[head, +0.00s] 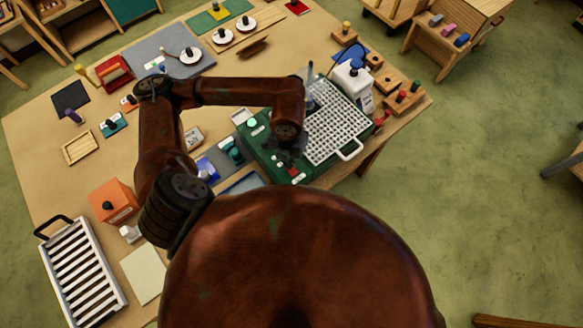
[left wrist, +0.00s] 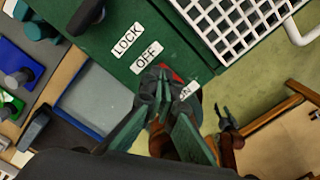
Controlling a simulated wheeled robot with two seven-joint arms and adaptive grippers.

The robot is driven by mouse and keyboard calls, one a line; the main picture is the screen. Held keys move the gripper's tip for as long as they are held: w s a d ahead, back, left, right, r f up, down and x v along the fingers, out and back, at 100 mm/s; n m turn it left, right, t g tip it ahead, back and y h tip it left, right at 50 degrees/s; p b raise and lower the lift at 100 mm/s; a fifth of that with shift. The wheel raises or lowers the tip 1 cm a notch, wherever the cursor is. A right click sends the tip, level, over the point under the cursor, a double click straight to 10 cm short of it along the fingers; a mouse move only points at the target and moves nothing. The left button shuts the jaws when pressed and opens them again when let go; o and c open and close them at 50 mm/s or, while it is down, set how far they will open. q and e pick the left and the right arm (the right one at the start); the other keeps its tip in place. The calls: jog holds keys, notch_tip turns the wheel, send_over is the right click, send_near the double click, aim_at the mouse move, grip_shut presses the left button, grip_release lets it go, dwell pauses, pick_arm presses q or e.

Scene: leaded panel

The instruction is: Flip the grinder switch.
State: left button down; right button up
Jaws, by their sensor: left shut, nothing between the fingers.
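The grinder is a green box (head: 258,152) with a white grid (head: 338,125) on top, at the table's near right edge. In the left wrist view its green face (left wrist: 150,28) carries LOCK, OFF and ON labels. The red switch (left wrist: 172,75) sits between OFF and ON, mostly hidden behind my fingers. My left gripper (left wrist: 160,92) is shut and empty, its tips right at the switch; I cannot tell if they touch. In the head view this gripper (head: 288,155) is partly hidden by its own wrist. A dark shape beyond it may be my right gripper (left wrist: 229,125); its jaws are unclear.
A white bottle (head: 352,84) and wooden peg blocks (head: 403,100) stand beyond the grid. A blue tray (left wrist: 95,108) and small coloured devices lie left of the grinder. An orange box (head: 113,201) and a slatted rack (head: 82,275) are at the near left.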

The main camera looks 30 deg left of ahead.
pick_arm(q)
jog(key=shift+f+b, duration=0.4)
jog(key=shift+f, duration=0.05)
jog(key=shift+r, duration=0.1)
jog(key=shift+r+p, duration=1.05)
jog(key=shift+r, duration=0.75)
jog(key=shift+r+p, duration=0.85)
jog(key=shift+r, duration=0.85)
jog(key=shift+f, duration=0.1)
